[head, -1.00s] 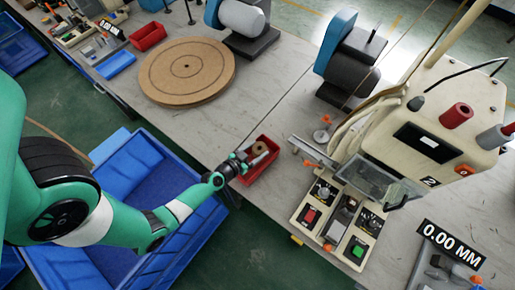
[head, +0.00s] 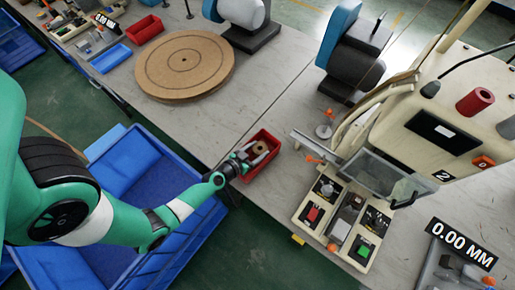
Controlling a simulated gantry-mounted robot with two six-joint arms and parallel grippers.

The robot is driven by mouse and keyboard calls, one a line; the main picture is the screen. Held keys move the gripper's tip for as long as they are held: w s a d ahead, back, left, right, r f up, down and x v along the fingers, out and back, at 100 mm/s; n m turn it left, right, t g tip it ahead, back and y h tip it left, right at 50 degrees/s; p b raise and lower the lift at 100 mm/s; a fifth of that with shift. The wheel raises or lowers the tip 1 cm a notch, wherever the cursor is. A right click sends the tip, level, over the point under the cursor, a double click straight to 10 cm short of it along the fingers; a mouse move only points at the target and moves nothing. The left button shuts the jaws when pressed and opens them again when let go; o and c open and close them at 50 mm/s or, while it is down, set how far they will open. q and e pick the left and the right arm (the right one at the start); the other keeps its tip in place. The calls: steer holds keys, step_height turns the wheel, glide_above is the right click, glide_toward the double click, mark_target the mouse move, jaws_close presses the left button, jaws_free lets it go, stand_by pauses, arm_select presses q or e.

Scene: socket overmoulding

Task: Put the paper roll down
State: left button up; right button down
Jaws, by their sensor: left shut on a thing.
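The paper roll (head: 260,147) is a small tan roll at the red bin (head: 273,165) near the table's front edge. My left gripper (head: 254,154) reaches in from the left over this bin and is shut on the roll. The roll shows within the bin's outline; I cannot tell whether it touches the bin floor. The fingers partly hide the roll and the bin's near left side. My right gripper is not in the picture.
A beige machine (head: 430,130) with a control panel (head: 340,220) stands right of the bin. A round brown board (head: 185,65) lies behind on the table. A large blue crate (head: 190,240) is below, under my left arm. Bare table lies between board and bin.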

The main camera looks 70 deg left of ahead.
arm_select(q)
steer(key=o, duration=1.1)
steer(key=shift+r, duration=0.2)
steer(key=shift+r+p, duration=0.5)
steer(key=shift+p, duration=0.2)
steer(key=v, duration=0.2)
steer(key=shift+s+d+r+p, duration=0.15)
steer(key=shift+s+r+p, duration=0.1)
steer(key=shift+s+p, duration=0.05)
steer(key=b+v, duration=0.1)
steer(key=v, duration=0.8)
steer(key=shift+b, duration=0.3)
